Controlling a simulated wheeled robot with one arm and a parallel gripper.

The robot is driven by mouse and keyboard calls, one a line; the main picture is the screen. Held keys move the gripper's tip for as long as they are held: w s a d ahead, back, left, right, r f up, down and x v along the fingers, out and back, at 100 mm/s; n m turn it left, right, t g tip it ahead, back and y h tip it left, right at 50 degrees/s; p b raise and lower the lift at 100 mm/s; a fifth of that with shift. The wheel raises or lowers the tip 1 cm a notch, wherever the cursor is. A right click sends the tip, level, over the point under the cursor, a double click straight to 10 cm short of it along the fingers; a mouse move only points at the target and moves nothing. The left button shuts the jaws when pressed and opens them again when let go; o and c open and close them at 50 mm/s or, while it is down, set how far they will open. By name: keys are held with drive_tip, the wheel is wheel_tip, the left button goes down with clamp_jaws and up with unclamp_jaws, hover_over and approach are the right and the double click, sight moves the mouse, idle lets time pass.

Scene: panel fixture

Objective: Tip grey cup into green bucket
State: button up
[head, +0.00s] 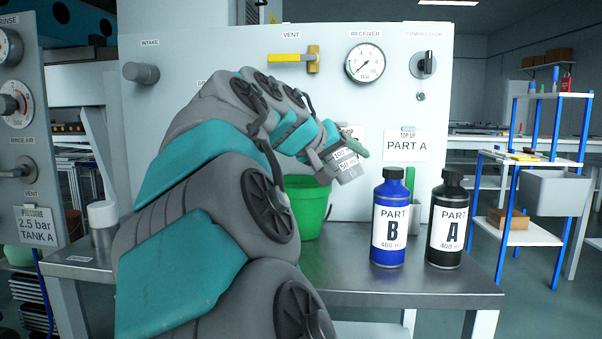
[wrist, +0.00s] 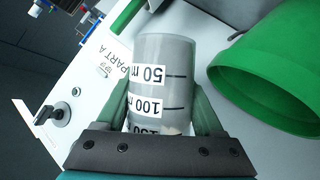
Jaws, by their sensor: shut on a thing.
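The grey cup (head: 345,163) has white labels reading 50 and 100 and is tilted, its end pointing down and right in the head view. My gripper (head: 340,146) is shut on it, and in the wrist view the green fingers of my gripper (wrist: 164,112) press both sides of the cup (wrist: 165,65). The green bucket (head: 308,205) stands on the metal bench behind my arm, partly hidden by it. The cup is above the bucket's right side. In the wrist view the bucket (wrist: 275,75) is beside the cup. I cannot see what is inside the cup.
A blue bottle, Part B (head: 388,218), and a black bottle, Part A (head: 447,220), stand on the bench (head: 420,285) right of the bucket. A green thing in a light holder (head: 412,205) is behind them. The white panel (head: 230,55) with gauge and valves rises behind.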

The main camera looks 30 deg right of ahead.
drive_tip(key=shift+w+a+r+n+p, duration=0.15)
drive_tip(key=shift+r+n+p, duration=0.2)
drive_tip(key=shift+p, duration=0.2)
drive_tip(key=shift+r+n+g+p, duration=0.2)
drive_tip(key=shift+n+g+p, duration=0.2)
drive_tip(key=shift+p, duration=0.1)
drive_tip(key=shift+f+n+g+h+p, duration=0.6)
drive_tip(key=shift+f+n+h+p, duration=0.2)
drive_tip(key=shift+n, duration=0.35)
idle(1.0)
drive_tip(key=shift+r+n+g+p, duration=0.4)
drive_tip(key=shift+r+n+p, duration=0.15)
drive_tip(key=shift+p, duration=0.3)
idle(1.0)
drive_tip(key=shift+w+a+r+n+h+p, duration=0.2)
drive_tip(key=shift+w+n+h+p, duration=0.15)
drive_tip(key=shift+p, duration=0.3)
drive_tip(key=shift+w+a+r+n+h+p, duration=0.1)
drive_tip(key=shift+w+a+n+h+p, duration=0.15)
drive_tip(key=shift+w+p, duration=0.3)
idle(0.6)
drive_tip(key=shift+f+n+g+p, duration=0.3)
drive_tip(key=shift+n+p, duration=0.15)
drive_tip(key=shift+n, duration=0.1)
idle(0.6)
